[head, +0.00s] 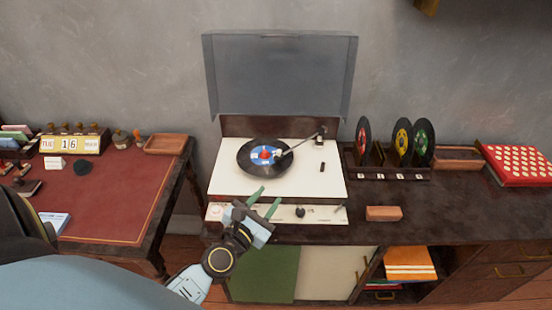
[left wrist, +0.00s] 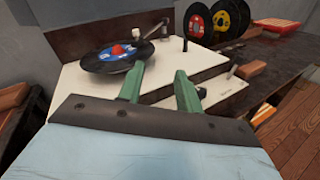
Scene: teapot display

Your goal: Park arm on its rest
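The record player (head: 222,170) has a cream deck and a raised smoky lid (head: 280,75). A black record (head: 250,168) with a blue label and red centre lies on it. The thin tonearm (head: 302,143) runs from its pivot at the back right, and its head is over the record near the label. I cannot tell whether it touches. The tonearm also shows in the left wrist view (left wrist: 150,34). I cannot make out its rest clearly. My left gripper (head: 266,199) is open and empty over the deck's front edge, apart from the tonearm. My right gripper is out of view.
A small dark lever (head: 322,167) stands on the deck's right side. A front panel (head: 285,213) carries knobs. To the right are upright records (head: 402,142) in a rack, a wooden block (head: 384,213) and a red box (head: 520,165). A red-topped desk (head: 110,190) stands left.

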